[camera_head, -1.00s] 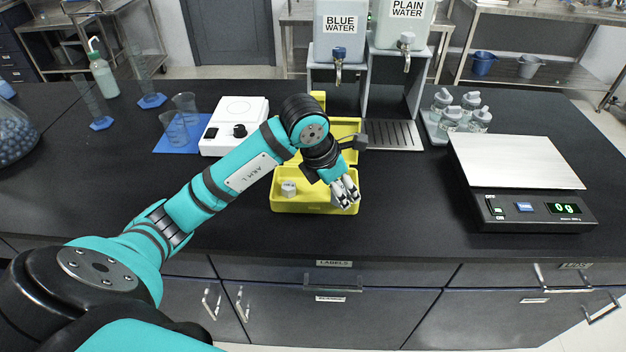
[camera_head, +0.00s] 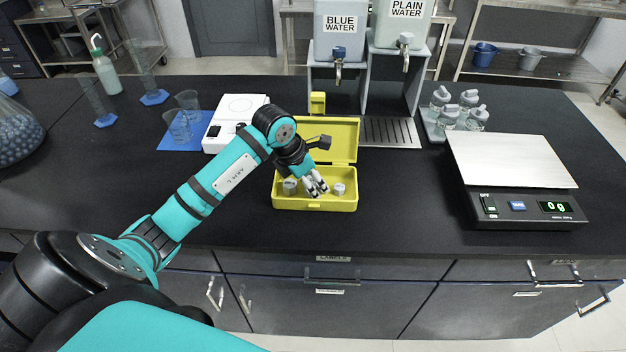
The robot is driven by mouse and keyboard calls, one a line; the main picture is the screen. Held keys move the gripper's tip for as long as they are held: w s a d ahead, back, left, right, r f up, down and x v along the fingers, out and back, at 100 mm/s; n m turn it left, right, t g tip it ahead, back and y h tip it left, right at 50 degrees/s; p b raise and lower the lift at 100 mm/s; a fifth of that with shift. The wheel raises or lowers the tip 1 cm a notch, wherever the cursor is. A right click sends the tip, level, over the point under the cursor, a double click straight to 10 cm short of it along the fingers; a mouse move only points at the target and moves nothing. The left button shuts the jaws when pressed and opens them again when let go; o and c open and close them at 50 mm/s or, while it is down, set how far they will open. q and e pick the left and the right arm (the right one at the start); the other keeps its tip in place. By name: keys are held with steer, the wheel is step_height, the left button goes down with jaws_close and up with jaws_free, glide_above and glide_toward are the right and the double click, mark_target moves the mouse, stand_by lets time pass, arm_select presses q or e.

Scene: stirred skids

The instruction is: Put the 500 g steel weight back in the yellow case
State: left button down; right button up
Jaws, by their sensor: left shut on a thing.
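The yellow case (camera_head: 284,204) stands open on the black bench, its lid raised at the back. One small grey weight (camera_head: 289,186) sits in its left part and another grey weight (camera_head: 339,189) in its right part. My left gripper (camera_head: 317,187) points down into the case between these two. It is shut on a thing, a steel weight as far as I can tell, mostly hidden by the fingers. I cannot read any mass marking. My right gripper is not in view.
A scale (camera_head: 525,200) reading 0 g stands at the right with an empty pan. A white stirrer plate (camera_head: 232,122) and a blue mat with beakers are at the left. A small yellow block (camera_head: 317,103) stands behind the case. The bench between case and scale is clear.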

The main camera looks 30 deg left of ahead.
arm_select(q)
steer(key=c, duration=1)
jaws_free()
steer(key=shift+r, duration=0.1)
steer(key=shift+s+r, duration=0.1)
steer(key=shift+r, duration=0.1)
steer(key=b+v, duration=0.2)
steer(key=v, duration=0.9)
steer(key=shift+s+r, duration=0.1)
steer(key=shift+r, duration=0.15)
